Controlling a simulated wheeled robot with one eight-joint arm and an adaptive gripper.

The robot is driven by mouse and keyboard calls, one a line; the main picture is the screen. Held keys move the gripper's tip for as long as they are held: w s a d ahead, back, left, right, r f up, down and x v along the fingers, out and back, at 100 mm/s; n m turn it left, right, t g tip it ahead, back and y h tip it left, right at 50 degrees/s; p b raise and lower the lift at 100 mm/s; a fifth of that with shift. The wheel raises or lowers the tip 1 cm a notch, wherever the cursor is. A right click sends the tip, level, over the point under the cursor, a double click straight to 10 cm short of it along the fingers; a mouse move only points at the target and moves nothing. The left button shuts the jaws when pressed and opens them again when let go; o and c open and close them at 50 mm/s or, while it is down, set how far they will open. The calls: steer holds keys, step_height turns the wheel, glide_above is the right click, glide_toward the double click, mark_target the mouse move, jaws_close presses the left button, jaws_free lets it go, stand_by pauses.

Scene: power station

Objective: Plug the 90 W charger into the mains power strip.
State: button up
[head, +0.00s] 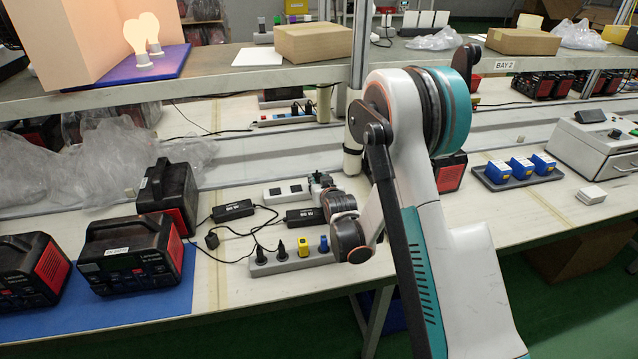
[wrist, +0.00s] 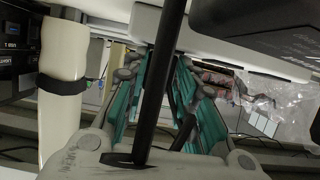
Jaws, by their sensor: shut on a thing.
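Two black charger bricks lie on the bench in the head view, one at left (head: 232,210) and one beside my wrist (head: 303,217). I cannot read their wattage. A white power strip (head: 285,191) lies behind them. My gripper (head: 318,184) is low at its right end, partly hidden by my own wrist. In the wrist view the teal-sided fingers (wrist: 168,95) are shut on a dark thing, apparently a plug, mostly hidden between them. A black box with pale lettering (wrist: 265,30) fills the upper right there. I cannot tell whether the plug touches a socket.
A grey strip (head: 290,262) with black, yellow and blue plugs lies at the bench's front edge. Black-and-red power units (head: 130,254) stand at left on a blue mat. Loose cables cross the bench. A shelf (head: 230,77) overhangs the back. Blue blocks (head: 521,167) sit in a tray at right.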

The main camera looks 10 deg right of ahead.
steer(key=shift+s+f, duration=0.15)
steer(key=shift+f, duration=0.4)
stand_by(2.1)
steer(key=shift+r, duration=0.4)
stand_by(0.6)
steer(key=shift+w+r+p, duration=0.3)
steer(key=shift+r+p, duration=0.55)
steer(key=shift+p, duration=0.25)
steer(key=s+r, duration=0.4)
steer(key=r, duration=0.5)
steer(key=s+r, duration=0.4)
steer(key=r, duration=0.6)
steer(key=shift+s, duration=0.2)
steer(key=shift+r, duration=0.1)
step_height(320, 180, up, 5)
steer(key=p, duration=0.3)
steer(key=shift+p, duration=0.35)
